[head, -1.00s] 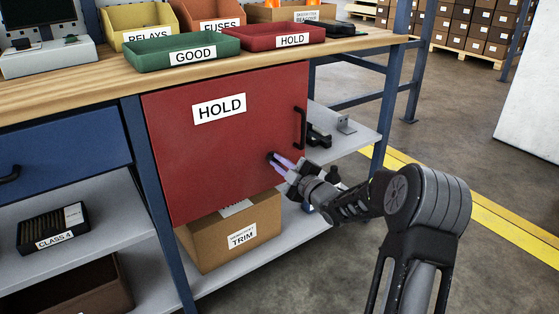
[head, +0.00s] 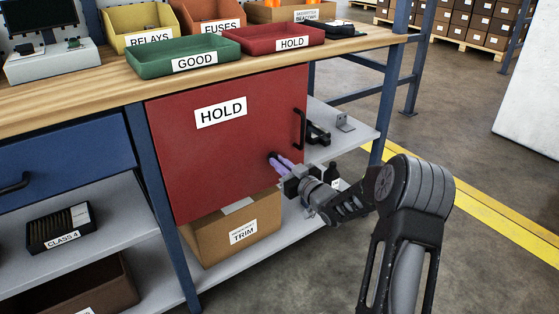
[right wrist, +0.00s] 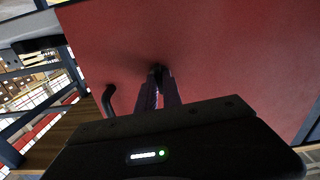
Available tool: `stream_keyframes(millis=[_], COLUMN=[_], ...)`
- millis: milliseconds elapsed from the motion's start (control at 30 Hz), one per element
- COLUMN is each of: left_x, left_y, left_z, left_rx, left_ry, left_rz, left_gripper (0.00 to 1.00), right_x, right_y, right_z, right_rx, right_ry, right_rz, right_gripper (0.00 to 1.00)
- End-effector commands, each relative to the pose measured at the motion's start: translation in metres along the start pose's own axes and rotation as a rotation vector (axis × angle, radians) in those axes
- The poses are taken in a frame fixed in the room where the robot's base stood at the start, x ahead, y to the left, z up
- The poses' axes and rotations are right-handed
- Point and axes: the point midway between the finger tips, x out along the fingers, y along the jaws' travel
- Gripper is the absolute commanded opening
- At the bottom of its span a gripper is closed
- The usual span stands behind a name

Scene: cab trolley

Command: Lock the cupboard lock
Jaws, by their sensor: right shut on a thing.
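The cupboard door (head: 210,165) is a red panel labelled HOLD, and it looks closed in the head view. The cupboard lock (head: 271,155) is a small dark piece near the door's lower right part, mostly hidden by fingertips. It also shows as a dark knob in the right wrist view (right wrist: 157,71). My right gripper (head: 276,160) is shut on the lock, its purple fingers reaching it from the lower right. In the right wrist view the fingers (right wrist: 158,88) meet at the lock. How far the lock is turned cannot be told. My left gripper is not in view.
A black door handle (head: 299,128) stands out above and right of the lock. A TRIM box (head: 215,238) sits on the shelf below the door. A green GOOD tray (head: 160,58) and red HOLD tray (head: 265,42) stand on the worktop. Floor at the right is clear.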

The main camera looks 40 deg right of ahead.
Motion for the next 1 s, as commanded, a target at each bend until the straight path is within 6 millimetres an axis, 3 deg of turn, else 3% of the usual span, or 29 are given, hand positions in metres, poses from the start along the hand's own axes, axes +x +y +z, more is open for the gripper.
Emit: stream_keyframes(millis=[667, 700, 933, 1000], left_x=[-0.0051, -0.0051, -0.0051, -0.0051], left_y=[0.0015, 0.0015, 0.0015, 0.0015], left_z=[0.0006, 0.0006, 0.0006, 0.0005], left_rx=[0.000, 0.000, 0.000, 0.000], left_ry=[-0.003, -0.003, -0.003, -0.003], left_rz=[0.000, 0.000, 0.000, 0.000], left_gripper=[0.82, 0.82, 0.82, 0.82], right_x=[-0.0002, -0.0002, -0.0001, -0.0001], right_y=[-0.0001, -0.0001, 0.0000, 0.0000], right_z=[0.0012, 0.0012, 0.0007, 0.0005], right_rx=[0.095, 0.095, 0.093, 0.092], right_ry=[-0.002, -0.002, -0.001, -0.001], right_rz=[0.000, 0.000, 0.000, 0.000], right_gripper=[0.00, 0.12, 0.30, 0.32])
